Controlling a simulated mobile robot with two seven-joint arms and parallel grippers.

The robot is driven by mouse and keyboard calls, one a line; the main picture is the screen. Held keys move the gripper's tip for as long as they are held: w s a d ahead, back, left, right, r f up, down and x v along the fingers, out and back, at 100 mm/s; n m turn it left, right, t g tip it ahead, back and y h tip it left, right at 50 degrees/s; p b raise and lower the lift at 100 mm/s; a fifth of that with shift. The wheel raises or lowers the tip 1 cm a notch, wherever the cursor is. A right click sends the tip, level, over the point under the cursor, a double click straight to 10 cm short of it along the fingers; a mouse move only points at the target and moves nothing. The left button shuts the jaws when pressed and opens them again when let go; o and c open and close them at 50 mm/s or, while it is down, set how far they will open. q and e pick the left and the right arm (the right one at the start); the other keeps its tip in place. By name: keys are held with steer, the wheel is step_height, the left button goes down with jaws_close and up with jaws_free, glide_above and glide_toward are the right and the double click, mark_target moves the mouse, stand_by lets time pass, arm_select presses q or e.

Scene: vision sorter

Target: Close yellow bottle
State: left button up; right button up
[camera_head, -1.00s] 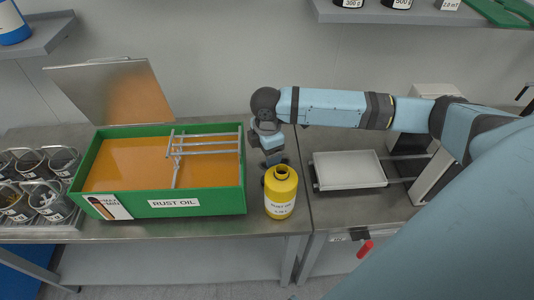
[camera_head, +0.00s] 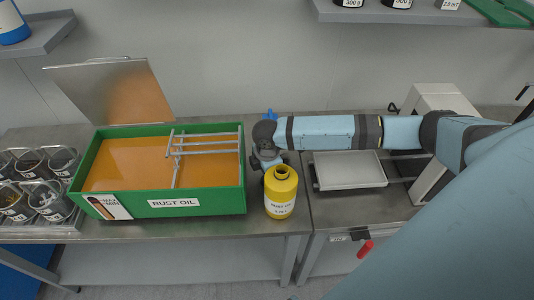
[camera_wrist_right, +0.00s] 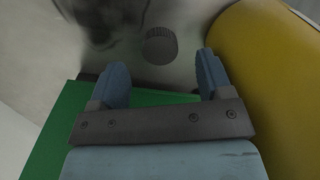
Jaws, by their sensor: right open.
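The yellow bottle (camera_head: 280,198) stands upright on the metal table, right of the green box. Its top shows a dark open mouth with no cap on it. In the right wrist view the bottle (camera_wrist_right: 275,85) fills the right side. A small dark grey, ridged round cap (camera_wrist_right: 160,46) lies on the table beyond and between my right fingers. The cap is hidden in the head view. My right gripper (camera_wrist_right: 160,80) is open and empty, low behind the bottle; the bottle partly hides it in the head view (camera_head: 268,165). My left gripper is not in view.
The green rust oil box (camera_head: 220,200) with a raised lid (camera_head: 110,90) stands close to the left of the gripper. A white tray (camera_head: 348,170) lies to the right. Several dark cups (camera_head: 35,170) stand at far left. Shelves hang above on both sides.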

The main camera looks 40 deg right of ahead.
steer(key=shift+f, duration=1.6)
steer(key=c, duration=1)
